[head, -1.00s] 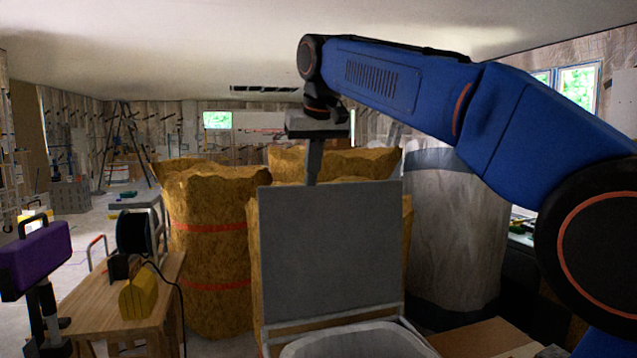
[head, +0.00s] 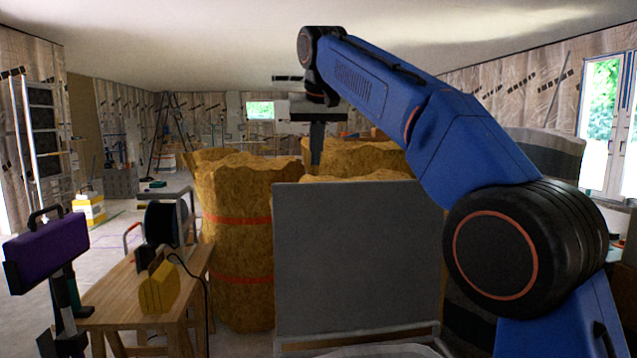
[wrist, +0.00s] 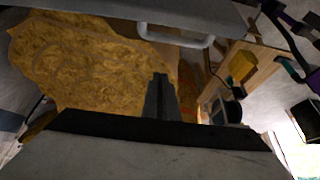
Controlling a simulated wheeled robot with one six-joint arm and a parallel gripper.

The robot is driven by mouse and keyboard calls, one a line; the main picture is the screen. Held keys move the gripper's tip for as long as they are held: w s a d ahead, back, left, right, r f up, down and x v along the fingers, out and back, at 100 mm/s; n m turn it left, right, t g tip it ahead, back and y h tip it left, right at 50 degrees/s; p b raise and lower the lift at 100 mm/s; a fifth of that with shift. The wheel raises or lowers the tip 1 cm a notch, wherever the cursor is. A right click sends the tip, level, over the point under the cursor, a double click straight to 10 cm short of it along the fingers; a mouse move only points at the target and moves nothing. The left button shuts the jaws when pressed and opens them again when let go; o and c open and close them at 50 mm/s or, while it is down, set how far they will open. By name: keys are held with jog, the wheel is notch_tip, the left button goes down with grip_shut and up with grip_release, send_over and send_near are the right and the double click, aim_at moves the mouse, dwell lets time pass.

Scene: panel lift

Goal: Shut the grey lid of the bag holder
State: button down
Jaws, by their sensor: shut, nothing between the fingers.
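The grey lid (head: 358,262) of the bag holder stands upright, like a wall, in the head view. Part of the holder's pale rim (head: 312,345) shows at the bottom edge; the rest is cut off. My gripper (head: 317,168) points down with fingers shut and empty. Its tips are just above the lid's top edge in the picture, left of its middle, and appear to be beyond it. In the wrist view my gripper (wrist: 160,92) is apart from a grey panel (wrist: 120,12), likely the lid, with a pale tubular handle (wrist: 178,36).
Tall yellow-brown bags (head: 235,235) stand left of and behind the lid. At the left is a wooden table (head: 125,290) with a yellow block (head: 158,288) and a black reel (head: 165,228). A purple case (head: 45,250) is nearer. Open floor shows at the far left.

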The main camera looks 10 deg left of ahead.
jog(key=d+x, duration=0.1)
jog(key=x, duration=0.7)
jog(key=shift+s+r, duration=0.15)
jog(key=shift+s, duration=1.9)
